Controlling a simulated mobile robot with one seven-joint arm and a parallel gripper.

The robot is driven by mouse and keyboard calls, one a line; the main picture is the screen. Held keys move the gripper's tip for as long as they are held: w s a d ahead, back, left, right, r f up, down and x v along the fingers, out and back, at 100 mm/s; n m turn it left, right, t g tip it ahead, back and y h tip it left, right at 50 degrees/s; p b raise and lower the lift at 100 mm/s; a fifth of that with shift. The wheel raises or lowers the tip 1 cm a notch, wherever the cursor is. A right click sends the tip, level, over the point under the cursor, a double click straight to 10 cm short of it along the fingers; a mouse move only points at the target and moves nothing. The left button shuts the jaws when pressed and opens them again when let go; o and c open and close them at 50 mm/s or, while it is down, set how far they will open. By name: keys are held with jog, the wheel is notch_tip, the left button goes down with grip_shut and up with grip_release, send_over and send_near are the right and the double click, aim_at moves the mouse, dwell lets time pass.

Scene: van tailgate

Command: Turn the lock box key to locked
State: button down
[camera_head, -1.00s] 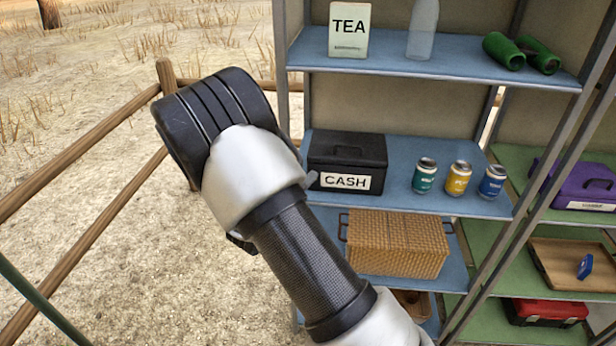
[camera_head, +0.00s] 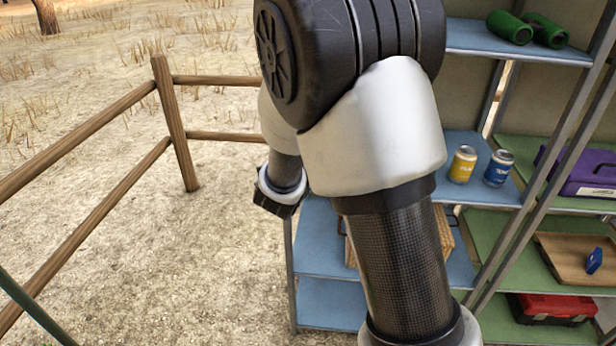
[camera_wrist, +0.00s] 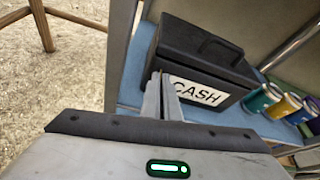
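A black box (camera_wrist: 205,55) with a top handle and a white CASH label (camera_wrist: 195,92) stands on a blue shelf in the wrist view. In the head view my arm hides it. My gripper's two grey fingers (camera_wrist: 161,98) point at the left end of its front, beside the label, very close to it. The fingers are close together, with a thin tan sliver between their tips that I cannot identify. No key can be made out clearly. A purple box (camera_head: 584,172) with a handle and an unreadable label is on the green shelf at right in the head view.
A yellow can (camera_head: 462,164) and a blue can (camera_head: 498,168) stand right of the black box's place. A metal shelf post (camera_wrist: 120,50) is left of my fingers.

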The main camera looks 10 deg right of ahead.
jog(key=shift+d+m+y+b, duration=0.1)
jog(key=shift+m+y+b, duration=0.55)
jog(key=shift+b, duration=1)
jog(key=shift+m, duration=0.25)
jog(key=c, duration=2)
grip_release()
jog(key=shift+s+r, duration=0.1)
jog(key=shift+s, duration=0.05)
jog(key=p+v, duration=0.1)
jog(key=v, duration=1.6)
jog(key=shift+s+p, duration=0.15)
jog(key=shift+p, duration=0.25)
